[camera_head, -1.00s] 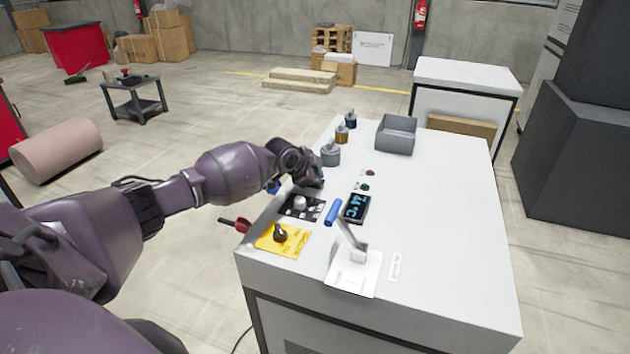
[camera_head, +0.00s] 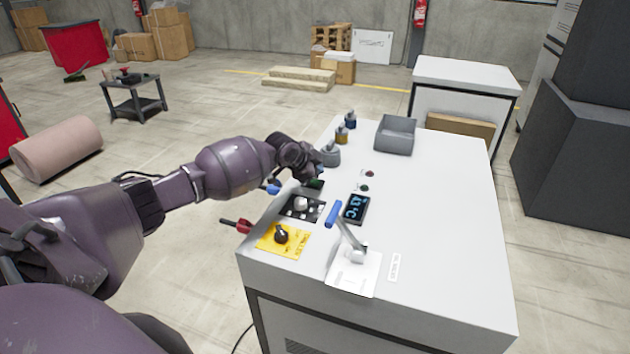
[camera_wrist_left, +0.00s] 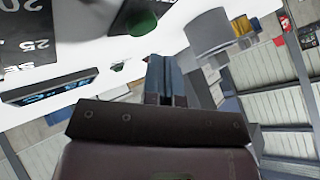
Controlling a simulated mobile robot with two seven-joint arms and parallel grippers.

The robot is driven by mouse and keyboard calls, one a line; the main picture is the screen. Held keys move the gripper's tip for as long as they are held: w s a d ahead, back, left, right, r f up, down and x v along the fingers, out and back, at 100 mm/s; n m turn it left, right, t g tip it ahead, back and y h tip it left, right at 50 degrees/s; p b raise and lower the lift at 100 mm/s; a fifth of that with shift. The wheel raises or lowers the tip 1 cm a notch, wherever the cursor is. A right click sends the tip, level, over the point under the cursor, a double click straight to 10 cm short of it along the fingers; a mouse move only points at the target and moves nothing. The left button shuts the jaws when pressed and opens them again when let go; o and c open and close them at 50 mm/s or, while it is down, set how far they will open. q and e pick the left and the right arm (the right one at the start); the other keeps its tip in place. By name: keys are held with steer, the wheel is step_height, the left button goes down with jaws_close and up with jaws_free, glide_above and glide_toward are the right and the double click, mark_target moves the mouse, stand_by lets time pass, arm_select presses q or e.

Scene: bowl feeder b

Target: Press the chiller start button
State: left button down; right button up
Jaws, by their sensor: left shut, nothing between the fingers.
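The green button (camera_head: 315,184) sits on a small dark plate on the white cabinet top (camera_head: 440,215), and I take it for the chiller start button. It also shows near the top of the left wrist view (camera_wrist_left: 143,23). My left gripper (camera_head: 318,172) is just beyond the button in the head view, beside the grey cylinder. In the left wrist view its fingers (camera_wrist_left: 164,78) are shut and empty, apart from the button in the picture. A display (camera_head: 356,208) on the cabinet appears to read 43 °C. My right gripper is not in view.
Nearby are a dial on a black plate (camera_head: 301,207), a black knob on a yellow plate (camera_head: 282,237), a lever with a blue handle (camera_head: 334,213), red and green lamps (camera_head: 364,188), a grey cylinder (camera_head: 330,155) and a grey bin (camera_head: 396,136). The cabinet's right side is clear.

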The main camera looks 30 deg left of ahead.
mark_target(316, 182)
arm_select(q)
step_height(316, 182, up, 3)
steer(key=shift+r+p, duration=0.15)
steer(key=shift+p, duration=0.85)
steer(key=shift+r+p, duration=0.5)
steer(key=shift+r, duration=0.1)
